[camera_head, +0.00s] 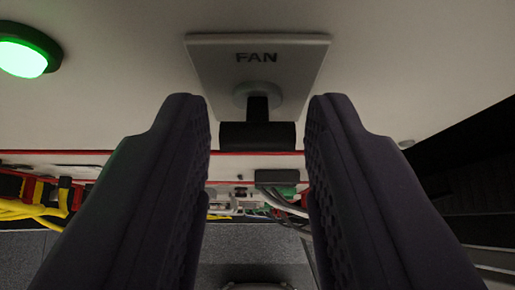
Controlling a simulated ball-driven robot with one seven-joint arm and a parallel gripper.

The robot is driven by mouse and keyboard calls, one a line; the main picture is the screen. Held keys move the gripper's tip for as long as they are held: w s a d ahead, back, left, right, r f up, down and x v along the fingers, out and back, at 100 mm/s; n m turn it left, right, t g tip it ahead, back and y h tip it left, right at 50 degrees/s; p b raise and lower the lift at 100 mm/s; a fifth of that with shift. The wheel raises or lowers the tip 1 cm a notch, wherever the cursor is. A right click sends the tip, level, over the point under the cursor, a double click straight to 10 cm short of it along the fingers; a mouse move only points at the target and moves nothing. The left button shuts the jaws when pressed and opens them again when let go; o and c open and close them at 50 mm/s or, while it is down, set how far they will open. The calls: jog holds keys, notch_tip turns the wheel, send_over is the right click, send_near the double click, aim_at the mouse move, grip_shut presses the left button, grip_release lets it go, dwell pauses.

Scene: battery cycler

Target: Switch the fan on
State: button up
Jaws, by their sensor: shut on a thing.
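The fan switch has a pale square plate (290,72) marked "FAN" on a light panel. A round grey boss sits on the plate, and a short black stem leads from it to a black crosswise handle (257,136). My gripper (258,118) has one dark ridged finger on each side of the handle, and it is shut on the handle. Thin gaps seem to show between the handle's ends and the pads in this view, so the exact contact is hard to see.
A lit green lamp (22,58) is on the panel at upper left. Below the panel's red-lined edge are yellow cables (35,210) at left and a dark connector block (277,177) with grey cables. A dark area lies at the right.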

jog(key=o, duration=1)
jog(key=shift+w+f, duration=0.1)
jog(key=shift+o, duration=0.2)
jog(key=b+v, duration=0.2)
jog(key=v, duration=0.5)
jog(key=shift+s+r, duration=0.25)
jog(key=shift+s, duration=0.05)
jog(key=s+f+t+b, duration=0.2)
jog(key=s+f+b, duration=0.3)
jog(key=f+b, duration=0.6)
jog(key=s+f+t+b, duration=0.2)
jog(key=s+f+b, duration=0.4)
jog(key=b, duration=2.4)
notch_tip(320, 180, down, 6)
jog(key=shift+s+r+b, duration=0.2)
jog(key=shift+s+b, duration=0.05)
jog(key=shift+b, duration=0.1)
